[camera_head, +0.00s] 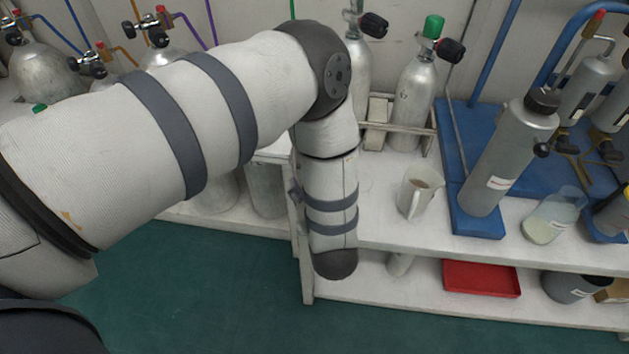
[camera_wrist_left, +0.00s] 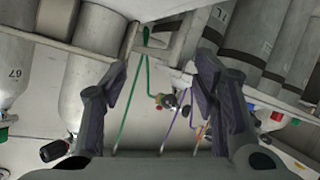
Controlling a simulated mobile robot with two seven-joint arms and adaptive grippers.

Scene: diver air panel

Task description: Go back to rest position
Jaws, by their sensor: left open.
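My left arm (camera_head: 215,110) comes in from the left, bends at a dark joint and hangs down in front of the bench edge. My left gripper (camera_wrist_left: 163,68) shows in the left wrist view with its two dark fingers spread wide and nothing between them. In the head view I cannot make out its fingers. My right gripper is in neither view.
Metal gas cylinders (camera_head: 416,100) stand in a rack at the back. The white bench (camera_head: 380,225) holds a beaker (camera_head: 416,190), a grey cylinder (camera_head: 508,150) on a blue stand and a flask (camera_head: 553,216). A red tray (camera_head: 481,278) lies on the lower shelf. Green floor (camera_head: 200,290) is clear at front left.

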